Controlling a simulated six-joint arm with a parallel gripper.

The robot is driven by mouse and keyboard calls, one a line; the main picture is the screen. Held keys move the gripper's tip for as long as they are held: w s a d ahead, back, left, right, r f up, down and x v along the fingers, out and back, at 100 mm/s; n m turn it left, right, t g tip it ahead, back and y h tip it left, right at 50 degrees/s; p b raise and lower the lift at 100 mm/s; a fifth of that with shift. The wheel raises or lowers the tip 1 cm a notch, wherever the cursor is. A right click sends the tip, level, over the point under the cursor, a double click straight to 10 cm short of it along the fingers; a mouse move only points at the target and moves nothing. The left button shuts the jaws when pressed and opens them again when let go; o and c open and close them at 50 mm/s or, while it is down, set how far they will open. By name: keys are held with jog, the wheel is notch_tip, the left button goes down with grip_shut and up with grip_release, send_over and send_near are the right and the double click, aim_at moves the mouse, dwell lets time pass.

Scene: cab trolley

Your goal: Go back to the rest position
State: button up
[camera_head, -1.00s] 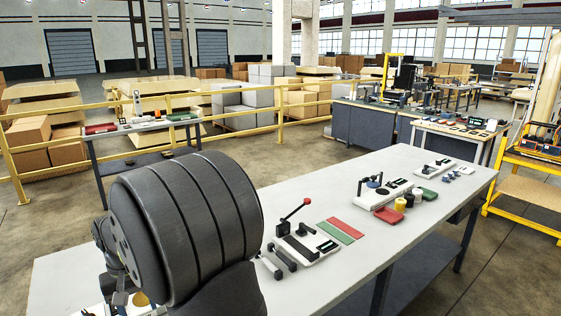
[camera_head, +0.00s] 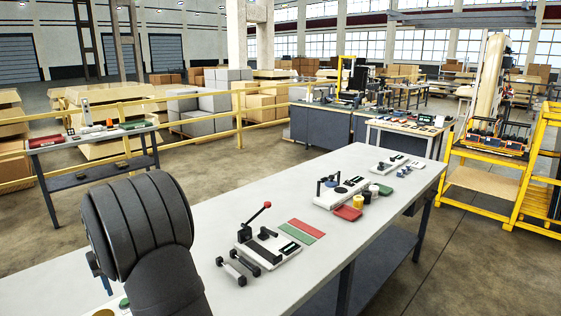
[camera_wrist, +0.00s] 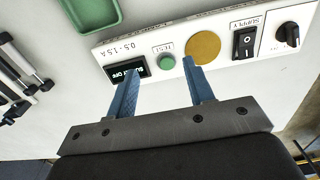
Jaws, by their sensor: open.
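In the wrist view my gripper (camera_wrist: 160,68) is open, its two blue fingers apart with nothing seen between them. Behind the fingers is a white control panel (camera_wrist: 222,62) with a small display (camera_wrist: 126,69), a green test button (camera_wrist: 166,62), a yellow disc (camera_wrist: 203,47), a black supply switch (camera_wrist: 245,42) and a black knob (camera_wrist: 289,36). I cannot tell whether the fingertips touch the panel.
A long grey workbench (camera_head: 220,215) runs to the right. It bears a red-lever fixture (camera_head: 262,247), red and green strips (camera_head: 301,232) and a white fixture with a red tray (camera_head: 348,213). A green tray (camera_wrist: 93,10) lies beside the panel. Yellow racking (camera_head: 480,205) stands right.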

jog(key=a+f, duration=0.1)
jog(key=a, duration=0.1)
jog(key=s+a+f, duration=0.1)
jog(key=a+f, duration=0.1)
jog(key=a, duration=0.1)
jog(key=s+a+f, duration=0.1)
jog(key=a+f, duration=0.1)
jog(key=shift+s+a+f, duration=0.1)
jog(key=shift+s+a, duration=0.15)
jog(key=shift+a, duration=0.05)
jog(key=shift+w+d+r, duration=0.1)
jog(key=shift+d+r, duration=0.25)
jog(key=w+d+r, duration=0.3)
jog(key=d+r, duration=0.4)
jog(key=d, duration=0.3)
jog(key=s+a+f, duration=0.1)
jog(key=s, duration=0.6)
jog(key=shift+a+f, duration=0.15)
jog(key=shift+a, duration=0.15)
